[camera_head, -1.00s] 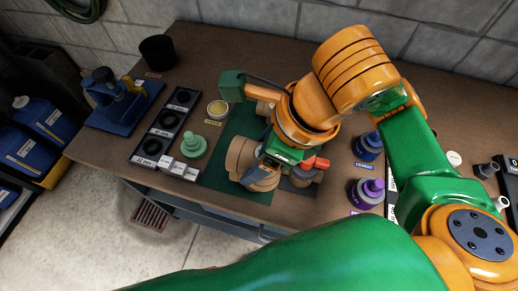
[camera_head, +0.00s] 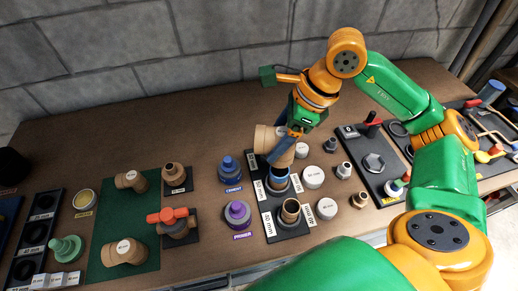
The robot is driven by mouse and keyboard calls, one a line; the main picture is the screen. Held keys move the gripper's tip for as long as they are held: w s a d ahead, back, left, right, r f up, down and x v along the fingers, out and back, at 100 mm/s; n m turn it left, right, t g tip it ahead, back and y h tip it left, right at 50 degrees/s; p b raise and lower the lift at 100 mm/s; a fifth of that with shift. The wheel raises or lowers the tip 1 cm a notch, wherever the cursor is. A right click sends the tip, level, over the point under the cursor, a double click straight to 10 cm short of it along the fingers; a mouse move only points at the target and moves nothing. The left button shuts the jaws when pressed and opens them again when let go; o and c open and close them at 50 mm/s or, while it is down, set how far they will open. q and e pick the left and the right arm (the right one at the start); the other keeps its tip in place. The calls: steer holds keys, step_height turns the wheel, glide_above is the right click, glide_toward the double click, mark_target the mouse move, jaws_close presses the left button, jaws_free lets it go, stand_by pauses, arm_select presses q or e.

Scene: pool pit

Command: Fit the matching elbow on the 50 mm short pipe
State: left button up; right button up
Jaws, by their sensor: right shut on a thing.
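My right gripper (camera_head: 290,134) is shut on a tan elbow (camera_head: 266,138). The elbow is tilted, its lower end just above the rear pipe (camera_head: 279,171) in a black stand; I cannot tell whether they touch. The gripper hides part of the elbow. The front pipe (camera_head: 291,210) is tan, open at the top and upright in the same stand (camera_head: 287,230). A "50 mm" label is on the stand's front left side. Two other tan elbows lie on the green mat, one at the back (camera_head: 131,180) and one in front (camera_head: 124,251). My left gripper is not in view.
A blue cement can (camera_head: 230,169) and a purple primer can (camera_head: 238,214) stand left of the stand. A red-handled valve (camera_head: 174,221) is beside the mat (camera_head: 99,263). White round caps (camera_head: 313,177) and small fittings stand close on the right. The back of the bench is clear.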

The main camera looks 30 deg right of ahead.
steer(key=shift+d, duration=0.5)
steer(key=b+x, duration=0.2)
steer(key=x, duration=0.1)
steer(key=b+x, duration=0.1)
steer(key=b, duration=0.1)
steer(key=shift+s+d+f, duration=0.2)
steer(key=shift+s+f, duration=0.15)
steer(key=shift+f, duration=0.05)
steer(key=shift+d+f, duration=0.1)
steer(key=shift+f, duration=0.15)
steer(key=shift+r, duration=0.1)
steer(key=shift+d, duration=0.1)
steer(key=shift+b, duration=0.45)
steer(key=shift+f+b, duration=0.8)
steer(key=shift+f, duration=0.2)
steer(key=shift+f, duration=0.1)
